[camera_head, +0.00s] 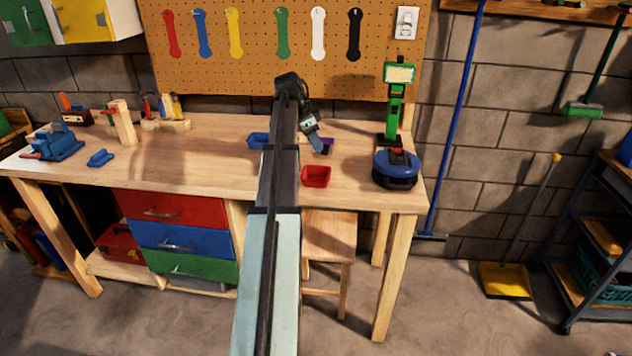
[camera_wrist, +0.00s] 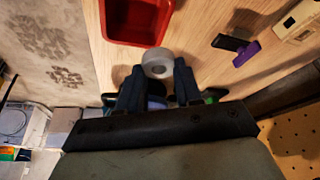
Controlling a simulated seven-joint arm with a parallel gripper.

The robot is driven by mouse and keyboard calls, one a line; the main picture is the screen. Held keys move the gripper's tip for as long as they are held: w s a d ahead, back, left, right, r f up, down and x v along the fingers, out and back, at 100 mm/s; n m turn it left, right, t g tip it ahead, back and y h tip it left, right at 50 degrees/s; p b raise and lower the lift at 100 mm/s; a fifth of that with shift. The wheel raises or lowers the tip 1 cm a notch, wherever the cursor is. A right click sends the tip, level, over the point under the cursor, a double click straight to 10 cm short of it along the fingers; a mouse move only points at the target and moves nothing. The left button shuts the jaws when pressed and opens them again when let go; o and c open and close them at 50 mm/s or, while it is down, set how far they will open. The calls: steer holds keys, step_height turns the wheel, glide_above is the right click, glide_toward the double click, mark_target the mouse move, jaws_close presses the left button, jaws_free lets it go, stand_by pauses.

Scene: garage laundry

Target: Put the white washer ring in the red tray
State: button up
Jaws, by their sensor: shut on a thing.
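The white washer ring (camera_wrist: 157,63) shows in the wrist view as a pale round ring with a small hole, at the tips of my gripper's two dark fingers. My gripper (camera_wrist: 158,75) is shut on it. The red tray (camera_wrist: 128,41) is just beyond the ring in the wrist view, and the ring appears outside its rim. In the head view my gripper (camera_head: 320,149) is over the workbench, behind the red tray (camera_head: 316,183). The ring cannot be made out in the head view.
A blue tray (camera_head: 257,141) is left of my arm. A purple-and-black object (camera_wrist: 240,48) lies near the gripper. A round blue device (camera_head: 397,172) and a green work lamp (camera_head: 393,105) stand on the right. The pegboard (camera_head: 265,60) is behind.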

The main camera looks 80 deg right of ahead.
mark_target(316, 172)
steer(key=shift+s+a+f+m+y, duration=0.1)
steer(key=shift+a+f+m+y, duration=0.35)
steer(key=shift+f+m, duration=0.95)
steer(key=shift+s+a+f+m+y, duration=0.1)
steer(key=shift+a+f+m+y, duration=0.55)
steer(key=shift+f, duration=1.2)
steer(key=shift+s+a+f+m+y, duration=0.1)
steer(key=shift+a+f+m+y, duration=0.1)
steer(key=shift+f+m, duration=1.3)
steer(key=shift+f+n, duration=0.25)
steer(key=o, duration=0.7)
steer(key=v, duration=1.2)
steer(key=shift+w, duration=0.15)
